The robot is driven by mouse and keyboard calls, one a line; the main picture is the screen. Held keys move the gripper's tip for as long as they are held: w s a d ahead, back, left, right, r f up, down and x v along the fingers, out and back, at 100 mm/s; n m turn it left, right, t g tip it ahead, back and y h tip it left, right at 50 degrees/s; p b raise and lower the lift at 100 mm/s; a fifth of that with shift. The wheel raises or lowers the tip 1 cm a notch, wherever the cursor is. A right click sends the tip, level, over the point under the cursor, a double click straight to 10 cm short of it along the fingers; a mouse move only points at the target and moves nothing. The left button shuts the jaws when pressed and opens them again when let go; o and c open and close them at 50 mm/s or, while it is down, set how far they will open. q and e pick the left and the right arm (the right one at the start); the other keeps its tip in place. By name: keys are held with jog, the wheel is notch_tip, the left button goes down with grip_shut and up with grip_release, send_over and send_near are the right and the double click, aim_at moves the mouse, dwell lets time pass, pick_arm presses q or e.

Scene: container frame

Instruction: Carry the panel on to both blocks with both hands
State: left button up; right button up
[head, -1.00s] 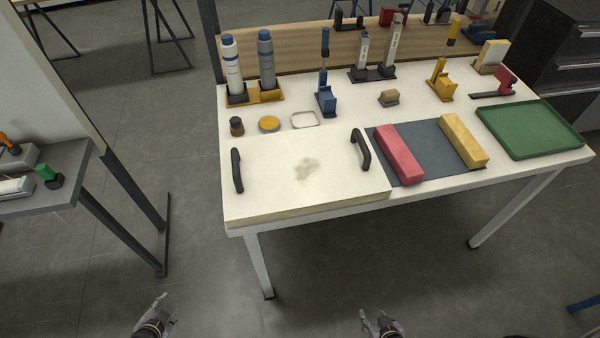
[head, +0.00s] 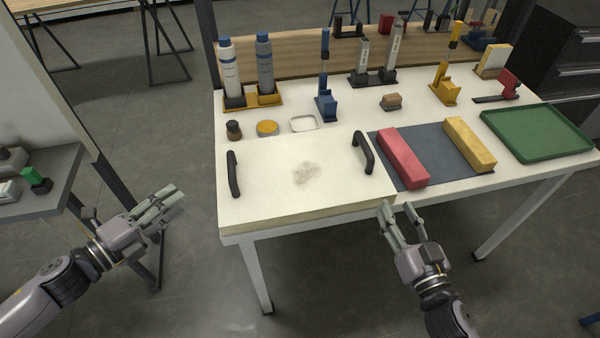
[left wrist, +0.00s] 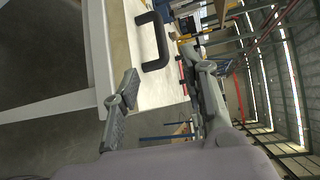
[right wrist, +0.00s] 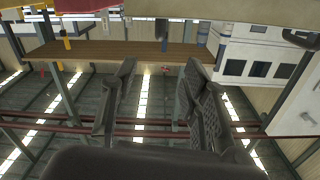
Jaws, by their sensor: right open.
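The panel (head: 265,185) is a pale board with a smudge, lying flat on the left front of the white table. It has a black left handle (head: 233,174) and a black right handle (head: 362,153). A red block (head: 402,158) and a yellow block (head: 468,145) lie on the dark mat (head: 434,160) right of the panel. My left gripper (head: 170,203) is open and empty, left of the table; a black handle (left wrist: 152,42) shows ahead of it in the left wrist view. My right gripper (head: 398,207) is open and empty at the table's front edge, below the right handle.
A green tray (head: 537,133) lies right of the blocks. Bottles (head: 265,65), small tins and tool stands line the table's back. A grey side table (head: 50,180) stands at the left near my left arm. The floor before the table is clear.

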aim_at(228, 165)
pick_arm(q)
jog(key=shift+w, duration=0.1)
pick_arm(e)
jog(key=shift+w, duration=0.1)
pick_arm(q)
jog(key=x, duration=1.7)
jog(key=shift+w+d, duration=0.1)
jog(key=shift+d, duration=0.05)
pick_arm(e)
jog(key=w, duration=0.5)
jog(key=w+a, duration=0.1)
jog(key=w, duration=0.5)
jog(key=w+a, duration=0.1)
jog(key=w, duration=0.5)
pick_arm(q)
jog(key=shift+c, duration=0.5)
pick_arm(e)
jog(key=shift+c, duration=0.4)
pick_arm(q)
grip_shut()
pick_arm(e)
grip_shut()
pick_arm(q)
jog(key=shift+r, duration=0.3)
pick_arm(e)
jog(key=shift+w+r, duration=0.1)
jog(key=shift+r, duration=0.1)
